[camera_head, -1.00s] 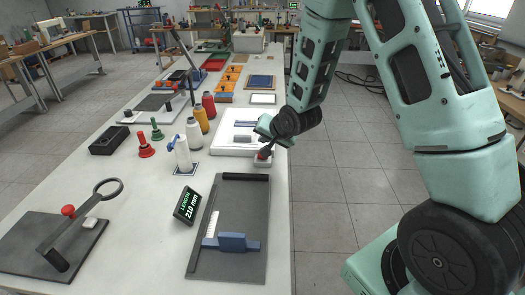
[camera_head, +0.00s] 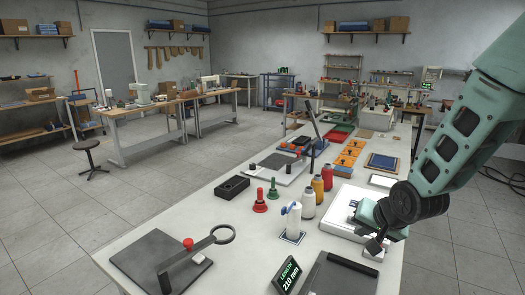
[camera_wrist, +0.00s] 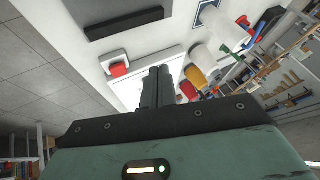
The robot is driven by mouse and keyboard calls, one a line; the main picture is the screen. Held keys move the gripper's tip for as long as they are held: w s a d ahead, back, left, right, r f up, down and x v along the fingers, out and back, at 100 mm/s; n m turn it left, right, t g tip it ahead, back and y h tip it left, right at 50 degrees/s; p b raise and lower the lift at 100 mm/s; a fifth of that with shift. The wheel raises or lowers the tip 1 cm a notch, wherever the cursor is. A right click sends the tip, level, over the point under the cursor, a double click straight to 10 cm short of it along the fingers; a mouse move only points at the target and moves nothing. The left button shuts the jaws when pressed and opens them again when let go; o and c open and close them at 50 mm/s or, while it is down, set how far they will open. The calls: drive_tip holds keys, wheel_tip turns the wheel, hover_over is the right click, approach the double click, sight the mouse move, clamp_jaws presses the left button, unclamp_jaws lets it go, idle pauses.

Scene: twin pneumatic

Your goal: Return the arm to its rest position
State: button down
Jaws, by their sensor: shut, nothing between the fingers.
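My gripper (camera_head: 376,247) is at the right side of the long white table (camera_head: 228,206), at the end of my green arm, in the head view. Its fingers are together and hold nothing. In the wrist view the closed fingers (camera_wrist: 155,88) point out over the table. A white tray (camera_head: 344,208) lies just behind and left of the gripper in the head view. A small white base with a red button (camera_wrist: 118,69) shows left of the fingers in the wrist view. The gap between the fingers and the table is hard to judge.
Thread spools (camera_head: 308,205), a red bell-shaped piece (camera_head: 260,203) and a black box (camera_head: 232,187) stand on the table. A lever tool on a dark plate (camera_head: 160,262) is at the front left. A length display (camera_head: 287,276) stands at the front. Open floor (camera_head: 50,200) lies left.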

drive_tip(key=s+a+r+n+g, duration=0.3)
drive_tip(key=s+a+r+n, duration=0.15)
drive_tip(key=s+a, duration=0.5)
drive_tip(key=s+a+r+n+g, duration=0.1)
drive_tip(key=s+n, duration=0.3)
drive_tip(key=s, duration=0.6)
drive_tip(key=s+a+r+n+g, duration=0.2)
drive_tip(key=s+n+g, duration=0.1)
drive_tip(key=s, duration=0.7)
drive_tip(key=shift+a+r+n+h, duration=0.15)
drive_tip(key=shift+n+h, duration=0.25)
drive_tip(key=shift+n, duration=0.35)
